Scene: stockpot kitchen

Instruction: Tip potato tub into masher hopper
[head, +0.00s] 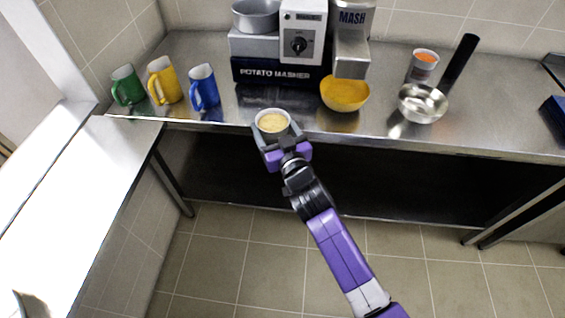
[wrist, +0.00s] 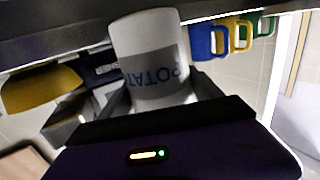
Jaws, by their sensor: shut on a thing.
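The potato tub (head: 272,122) is a white round tub with pale yellow contents showing at its open top. In the wrist view the tub (wrist: 158,95) fills the middle, with blue letters reading "POTAT" upside down in that picture. My gripper (head: 272,138) is shut on the tub and holds it upright at the counter's front edge. The potato masher (head: 280,72) stands at the back of the counter, a dark base with a white dial box. Its round metal hopper (head: 257,14) is on top at the left, above and behind the tub. A metal chute marked MASH (head: 352,40) is on its right.
A yellow bowl (head: 345,93) sits below the chute. Green (head: 127,86), yellow (head: 165,80) and blue (head: 203,88) mugs stand to the left. A steel bowl (head: 422,103) with a black handle and an orange-topped can (head: 423,65) are to the right. The steel counter (head: 300,136) is bare before the masher.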

